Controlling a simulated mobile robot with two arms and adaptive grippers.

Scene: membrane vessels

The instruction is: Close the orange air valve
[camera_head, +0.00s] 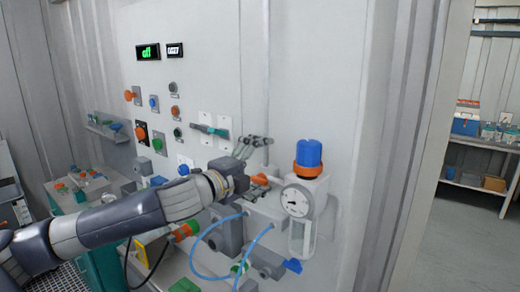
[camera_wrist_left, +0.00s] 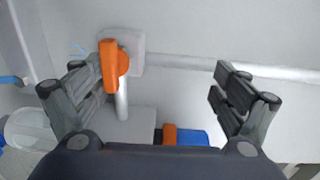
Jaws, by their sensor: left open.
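The orange air valve handle (camera_wrist_left: 114,62) shows in the left wrist view at the upper left, on a pale mount with a pipe below. It runs roughly up and down in that picture. In the head view a small orange part of it (camera_head: 262,179) shows just right of my left gripper (camera_head: 264,158). My left gripper is open and empty in the left wrist view (camera_wrist_left: 164,82). Its left fingers overlap the handle's lower edge there; I cannot tell whether they touch. The handle is not between the fingertips. My right gripper is not in view.
A regulator with a blue knob (camera_head: 308,153), orange ring and round gauge (camera_head: 297,201) stands right of the gripper. Blue hoses (camera_head: 205,272) loop below it. A wall panel with buttons (camera_head: 154,103) is at the upper left. A pale pipe (camera_wrist_left: 180,63) runs along the wall.

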